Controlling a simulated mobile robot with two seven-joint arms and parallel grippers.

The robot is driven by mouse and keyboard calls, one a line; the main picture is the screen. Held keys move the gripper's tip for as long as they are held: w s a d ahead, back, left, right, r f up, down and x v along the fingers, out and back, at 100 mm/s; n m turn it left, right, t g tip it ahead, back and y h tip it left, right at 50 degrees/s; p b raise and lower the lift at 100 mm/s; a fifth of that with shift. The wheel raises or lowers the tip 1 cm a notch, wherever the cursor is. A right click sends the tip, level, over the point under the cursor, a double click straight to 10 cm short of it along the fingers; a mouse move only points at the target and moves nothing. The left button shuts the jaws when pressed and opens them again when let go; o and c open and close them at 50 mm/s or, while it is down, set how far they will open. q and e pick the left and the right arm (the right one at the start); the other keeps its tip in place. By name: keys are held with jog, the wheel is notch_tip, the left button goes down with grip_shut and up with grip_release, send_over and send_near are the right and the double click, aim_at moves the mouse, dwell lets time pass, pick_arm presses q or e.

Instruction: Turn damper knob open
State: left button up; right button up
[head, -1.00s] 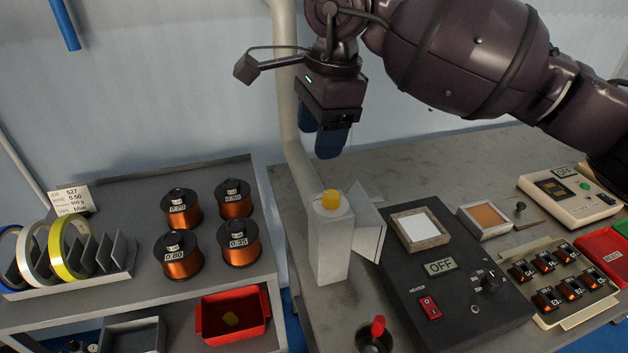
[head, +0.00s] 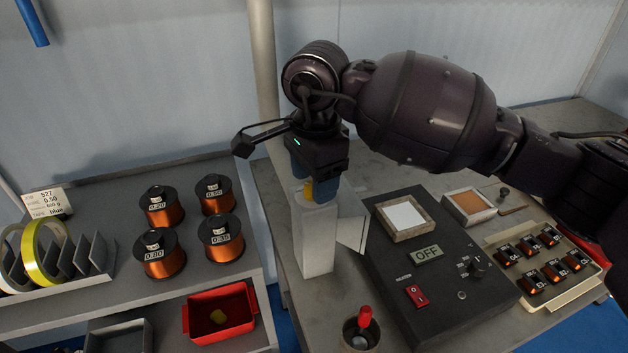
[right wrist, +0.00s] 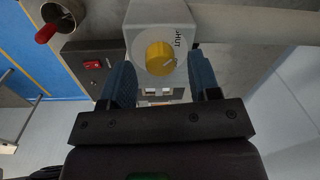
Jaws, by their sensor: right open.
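The yellow damper knob (head: 308,190) sits on top of a grey upright duct box (head: 316,240). In the right wrist view the knob (right wrist: 159,58) has a pale mark on its face, and the word SHUT is printed beside it on the box. My right gripper (head: 316,190) points down at the knob, its blue fingers on either side. In the right wrist view the open fingers (right wrist: 163,85) stand apart, with gaps between them and the knob. My left gripper is not in view.
A black heater box (head: 440,270) reading OFF stands right of the duct box. A red-handled item in a cup (head: 364,318) is in front. Wire spools (head: 162,254) and a red bin (head: 222,312) are on the left shelf. A pipe (head: 262,80) rises behind.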

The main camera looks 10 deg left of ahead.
jog(key=shift+f, duration=0.4)
